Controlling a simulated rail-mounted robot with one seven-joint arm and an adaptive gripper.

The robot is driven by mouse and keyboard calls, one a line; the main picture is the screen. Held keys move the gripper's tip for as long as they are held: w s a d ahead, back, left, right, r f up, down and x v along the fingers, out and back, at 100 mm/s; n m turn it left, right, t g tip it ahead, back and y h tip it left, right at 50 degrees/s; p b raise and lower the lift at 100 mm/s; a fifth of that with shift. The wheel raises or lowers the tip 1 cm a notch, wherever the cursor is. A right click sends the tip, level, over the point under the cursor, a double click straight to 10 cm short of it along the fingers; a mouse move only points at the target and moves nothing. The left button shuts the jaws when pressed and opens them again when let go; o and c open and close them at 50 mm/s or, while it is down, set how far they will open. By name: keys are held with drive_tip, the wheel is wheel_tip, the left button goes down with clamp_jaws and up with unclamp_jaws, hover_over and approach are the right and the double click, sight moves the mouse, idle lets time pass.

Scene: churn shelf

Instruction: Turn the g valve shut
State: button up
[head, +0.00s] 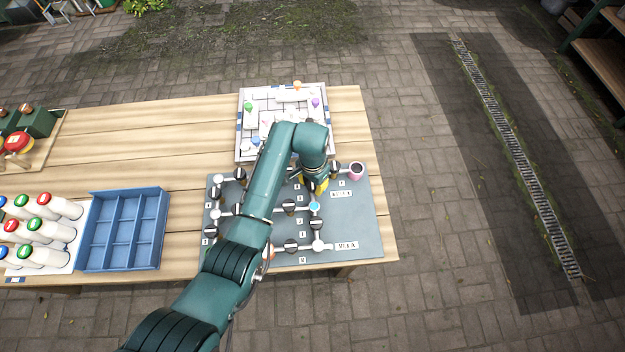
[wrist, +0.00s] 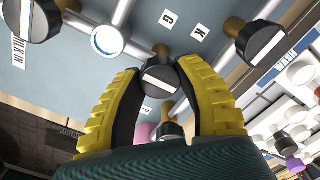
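The valve panel (head: 365,225) is a grey-blue board with white pipes and black knobs. In the wrist view, a black knob with a white stripe (wrist: 160,84) stands between the yellow fingers of my gripper (wrist: 160,78). The fingers are apart around it, with a narrow gap at the left; contact at the right is unclear. A G label (wrist: 168,18) lies above this knob, beside a K label (wrist: 199,32). The stripe looks roughly in line with the pipe. In the head view, my gripper (head: 315,186) is over the panel's upper middle and hides the knob there.
Other knobs stand close by, one at the upper right (wrist: 262,43) and one at the upper left (wrist: 32,18) in the wrist view. A pink cup (head: 356,173) stands at the panel's right. A tray with coloured pieces (head: 240,140) lies behind, a blue divided box (head: 165,225) left.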

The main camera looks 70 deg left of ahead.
clamp_jaws()
drive_tip(key=m+p, duration=0.2)
drive_tip(key=m, duration=0.1)
drive_tip(key=shift+r+m+p, duration=0.1)
drive_tip(key=shift+m+p, duration=0.25)
drive_tip(key=shift+m, duration=0.05)
drive_tip(key=m+p, duration=0.1)
drive_tip(key=m, duration=0.3)
drive_tip(key=shift+m+p, duration=0.3)
drive_tip(key=shift+p, duration=0.05)
drive_tip(key=m+p, duration=0.1)
drive_tip(key=m, duration=0.8)
drive_tip(key=shift+f+m+p, duration=0.2)
drive_tip(key=shift+m+p, duration=0.1)
drive_tip(key=shift+p, duration=0.05)
